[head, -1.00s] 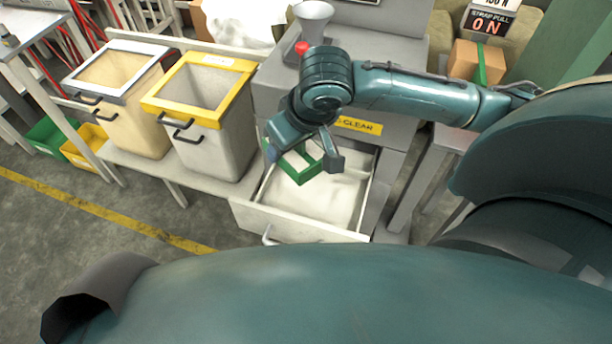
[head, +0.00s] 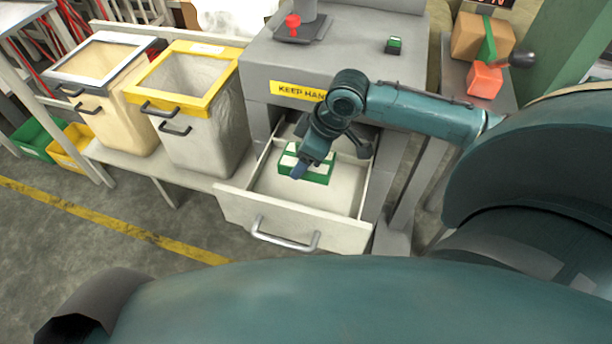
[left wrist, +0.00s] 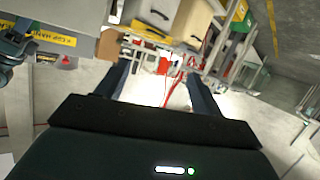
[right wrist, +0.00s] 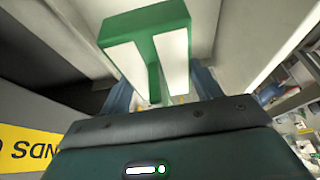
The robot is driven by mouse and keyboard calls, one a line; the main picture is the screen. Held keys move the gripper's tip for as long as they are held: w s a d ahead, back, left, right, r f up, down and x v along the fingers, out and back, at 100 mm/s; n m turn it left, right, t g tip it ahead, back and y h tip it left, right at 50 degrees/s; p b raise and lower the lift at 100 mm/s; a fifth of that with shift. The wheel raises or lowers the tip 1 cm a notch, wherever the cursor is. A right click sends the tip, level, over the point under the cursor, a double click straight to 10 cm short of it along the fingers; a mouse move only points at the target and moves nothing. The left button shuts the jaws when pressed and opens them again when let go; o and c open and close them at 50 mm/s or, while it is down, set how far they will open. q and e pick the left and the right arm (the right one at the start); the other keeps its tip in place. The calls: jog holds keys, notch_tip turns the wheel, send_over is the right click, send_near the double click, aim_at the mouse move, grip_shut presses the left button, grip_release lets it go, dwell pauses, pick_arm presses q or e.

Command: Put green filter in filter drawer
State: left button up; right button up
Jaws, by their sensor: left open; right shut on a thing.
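The green filter (head: 318,174) has a green frame and white panels. My right gripper (head: 330,158) is shut on its green middle part and holds it inside the open filter drawer (head: 290,232), toward the back left. Whether the filter touches the drawer floor is hard to tell. In the right wrist view the filter (right wrist: 150,45) sits between the fingers, with pale drawer walls around it. My left gripper (left wrist: 160,88) is open and empty in the left wrist view, away from the drawer; it does not show in the head view.
The grey machine (head: 345,60) with a yellow label stands above the drawer. A yellow-rimmed bin (head: 205,135) and a grey-rimmed bin (head: 130,105) stand to its left. A box (head: 480,38) and a red block with a lever (head: 485,80) are at the right.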

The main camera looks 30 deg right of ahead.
notch_tip(320, 180, down, 9)
jog(key=shift+r+b, duration=0.2)
jog(key=shift+b, duration=0.8)
pick_arm(q)
jog(key=shift+s+a+r+t, duration=0.2)
jog(key=shift+a+r+t, duration=0.1)
jog(key=shift+a+t, duration=0.1)
pick_arm(e)
jog(key=o, duration=1)
jog(key=shift+f, duration=0.15)
pick_arm(q)
jog(key=shift+s+f, duration=0.1)
jog(key=shift+f, duration=0.15)
pick_arm(e)
jog(key=shift+o, duration=0.2)
jog(key=shift+s+d+r, duration=0.1)
jog(key=shift+r, duration=0.35)
pick_arm(q)
jog(key=d+g+p, duration=0.1)
jog(key=p, duration=0.2)
jog(key=shift+w+f, duration=0.1)
jog(key=shift+w, duration=0.3)
pick_arm(e)
jog(key=v, duration=1.1)
jog(key=shift+r, duration=0.2)
